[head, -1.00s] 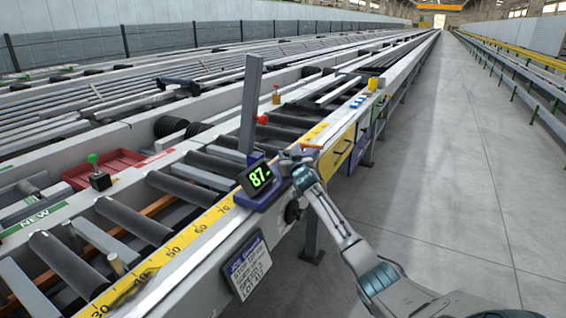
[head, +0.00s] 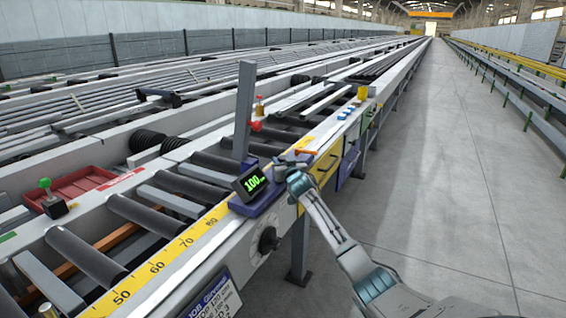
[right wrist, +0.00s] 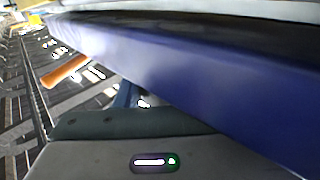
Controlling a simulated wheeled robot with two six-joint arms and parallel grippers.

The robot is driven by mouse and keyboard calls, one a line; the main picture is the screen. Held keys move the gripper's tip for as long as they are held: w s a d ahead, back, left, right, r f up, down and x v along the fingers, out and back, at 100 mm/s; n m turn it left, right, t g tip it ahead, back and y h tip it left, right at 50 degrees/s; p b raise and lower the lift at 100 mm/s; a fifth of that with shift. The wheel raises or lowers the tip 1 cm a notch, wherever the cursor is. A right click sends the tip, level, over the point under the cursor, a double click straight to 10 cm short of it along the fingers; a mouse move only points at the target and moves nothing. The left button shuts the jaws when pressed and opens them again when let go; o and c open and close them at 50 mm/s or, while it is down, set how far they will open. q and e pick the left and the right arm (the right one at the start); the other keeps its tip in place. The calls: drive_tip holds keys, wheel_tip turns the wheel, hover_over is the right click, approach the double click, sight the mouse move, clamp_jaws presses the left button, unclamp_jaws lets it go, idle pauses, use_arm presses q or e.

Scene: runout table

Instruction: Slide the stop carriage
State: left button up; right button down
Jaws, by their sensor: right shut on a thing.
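The stop carriage (head: 262,202) is a blue-purple block across the roller table, with a tall grey upright plate (head: 244,110) and a tilted black display (head: 251,183) reading 100 in green. A yellow ruler strip (head: 170,256) runs along the table edge; the mark 80 shows just nearer than the carriage. My right gripper (head: 288,164) is shut at the carriage's aisle side. The exact part between its fingers is hidden. In the right wrist view, the blue carriage body (right wrist: 205,85) fills the middle and right. My left gripper is not in view.
An orange handle (head: 303,152) is close beside my right gripper. A black dial (head: 268,240) is on the table's side. The grey aisle floor (head: 450,200) to the right is clear.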

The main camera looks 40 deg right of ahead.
drive_tip(key=c, duration=1)
unclamp_jaws()
drive_tip(key=shift+f, duration=0.1)
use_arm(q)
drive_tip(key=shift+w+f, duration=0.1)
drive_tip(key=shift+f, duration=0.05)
use_arm(e)
drive_tip(key=shift+o, duration=0.2)
drive_tip(key=shift+s+a, duration=0.1)
drive_tip(key=shift+s, duration=0.2)
use_arm(q)
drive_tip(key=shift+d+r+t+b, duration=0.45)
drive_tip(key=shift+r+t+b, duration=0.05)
drive_tip(key=shift+b, duration=0.2)
use_arm(e)
drive_tip(key=v, duration=1)
drive_tip(key=shift+a, duration=0.1)
